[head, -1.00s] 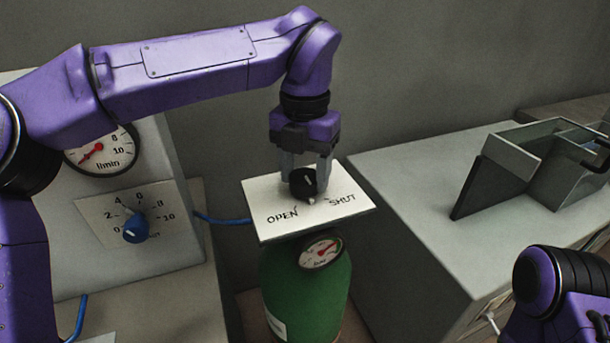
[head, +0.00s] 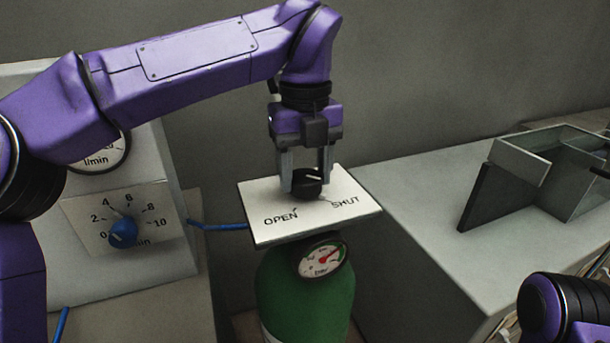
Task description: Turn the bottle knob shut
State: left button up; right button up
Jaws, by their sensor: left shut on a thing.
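The black bottle knob (head: 308,188) sits on a white plate (head: 258,198) marked OPEN on the left and SHUT on the right. The plate is on top of the green bottle (head: 300,295). My left gripper (head: 306,180) points down from above and is shut on the knob, one finger on each side. The white line on the knob's top slants toward the right. A small pale pointer at its base lies toward the SHUT side. The fingers partly hide the knob's sides. My right gripper is out of view; only part of that arm shows at lower right.
A pressure gauge (head: 323,257) is on the bottle's neck. At left stands a panel with a blue knob (head: 123,233) and a dial partly behind my left arm. A blue hose (head: 215,226) runs toward the bottle. A counter (head: 430,215) at right carries a glass-walled box (head: 575,180).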

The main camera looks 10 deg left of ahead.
aim_at(305, 175)
pick_arm(q)
jog(key=shift+r+n, duration=0.1)
jog(key=shift+n, duration=0.2)
jog(key=o, duration=1)
jog(key=shift+o, duration=0.2)
notch_tip(305, 175, up, 10)
jog(key=p, duration=0.3)
jog(key=shift+r, duration=0.25)
